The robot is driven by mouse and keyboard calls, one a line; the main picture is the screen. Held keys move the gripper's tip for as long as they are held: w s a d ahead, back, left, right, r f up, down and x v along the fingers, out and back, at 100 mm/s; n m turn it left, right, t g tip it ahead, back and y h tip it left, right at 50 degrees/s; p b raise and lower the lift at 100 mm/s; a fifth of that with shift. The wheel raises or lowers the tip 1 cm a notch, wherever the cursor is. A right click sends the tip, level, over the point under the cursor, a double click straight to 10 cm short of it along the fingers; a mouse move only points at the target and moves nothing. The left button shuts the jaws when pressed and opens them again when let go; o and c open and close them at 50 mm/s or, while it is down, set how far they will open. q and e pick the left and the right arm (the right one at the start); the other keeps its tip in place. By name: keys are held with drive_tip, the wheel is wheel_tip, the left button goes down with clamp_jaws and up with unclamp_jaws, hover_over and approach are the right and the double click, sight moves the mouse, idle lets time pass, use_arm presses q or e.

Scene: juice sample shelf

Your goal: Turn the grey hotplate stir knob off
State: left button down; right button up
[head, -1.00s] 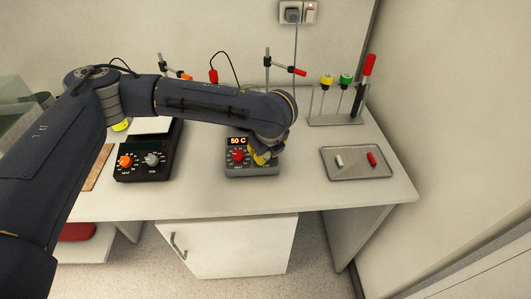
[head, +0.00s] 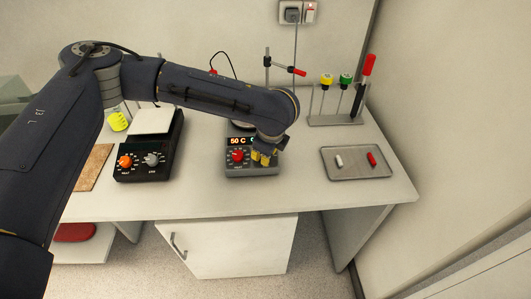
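The grey hotplate (head: 251,171) stands in the middle of the bench. Its orange display (head: 238,141) reads 50 C, and a red knob (head: 238,155) shows at the front left. My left gripper (head: 265,158) is at the right half of its front panel, with yellow fingertips pointing down where the stir knob would be. The fingers hide that knob, so I cannot see its setting. The fingertips look a little apart, but I cannot tell whether they grip the knob. My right gripper is out of view.
A black hotplate (head: 147,172) with an orange and a grey knob stands to the left. A metal tray (head: 356,176) with two small bars lies at right. Behind it is a rack (head: 335,121) with yellow- and green-capped items. The bench front between them is clear.

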use_arm(q)
drive_tip(key=c, duration=1.1)
unclamp_jaws()
drive_tip(key=shift+o, duration=0.2)
drive_tip(key=v, duration=1.2)
